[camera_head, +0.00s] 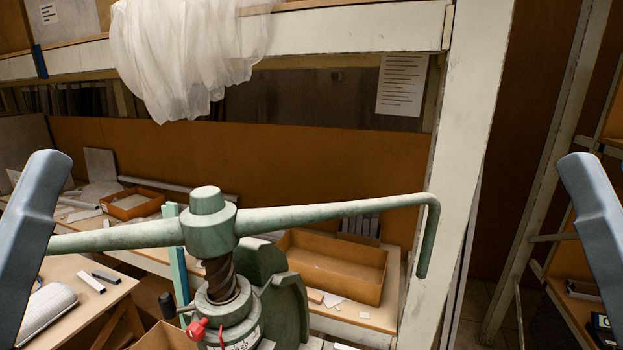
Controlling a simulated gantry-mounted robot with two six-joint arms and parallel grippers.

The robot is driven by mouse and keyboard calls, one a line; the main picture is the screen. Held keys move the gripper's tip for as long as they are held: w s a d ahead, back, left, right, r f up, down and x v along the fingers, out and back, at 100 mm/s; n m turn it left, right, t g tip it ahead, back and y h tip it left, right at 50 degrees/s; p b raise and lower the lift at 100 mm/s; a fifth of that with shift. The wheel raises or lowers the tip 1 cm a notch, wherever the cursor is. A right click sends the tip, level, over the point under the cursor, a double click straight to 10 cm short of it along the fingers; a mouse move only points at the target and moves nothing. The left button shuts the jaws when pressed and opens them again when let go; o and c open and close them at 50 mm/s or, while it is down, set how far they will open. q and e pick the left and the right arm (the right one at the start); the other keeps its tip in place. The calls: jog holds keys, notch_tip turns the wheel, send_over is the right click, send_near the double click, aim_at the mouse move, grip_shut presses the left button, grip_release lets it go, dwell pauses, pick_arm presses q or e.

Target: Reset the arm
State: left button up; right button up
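A green fly press (285,310) stands at the lower middle, with a brown threaded screw (221,278) and a round hub on top. Its long green handle bar (335,210) runs across the hub; the right end bends down in a short grip, and the left end passes behind my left arm. A small red knob (197,328) sits low on the press. My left arm shows as a blue-grey link at the left edge, my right arm as another at the right edge. Both are raised, and neither gripper's fingers are visible.
Behind the press is a bench with an orange tray (340,265) and a smaller orange tray (133,203). A wooden table (95,310) with metal pieces and a white roll is at lower left. White cloth (190,50) hangs from a beam. A white post (455,170) stands right of the handle.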

pick_arm(q)
notch_tip(320, 180, up, 15)
jog(key=p, duration=1.1)
jog(key=shift+h+p, duration=0.3)
jog(key=shift+p, duration=0.1)
pick_arm(e)
notch_tip(320, 180, up, 15)
pick_arm(q)
jog(key=shift+d, duration=0.1)
jog(key=shift+c, duration=0.4)
pick_arm(e)
jog(key=shift+d+h, duration=0.1)
jog(key=shift+h, duration=0.2)
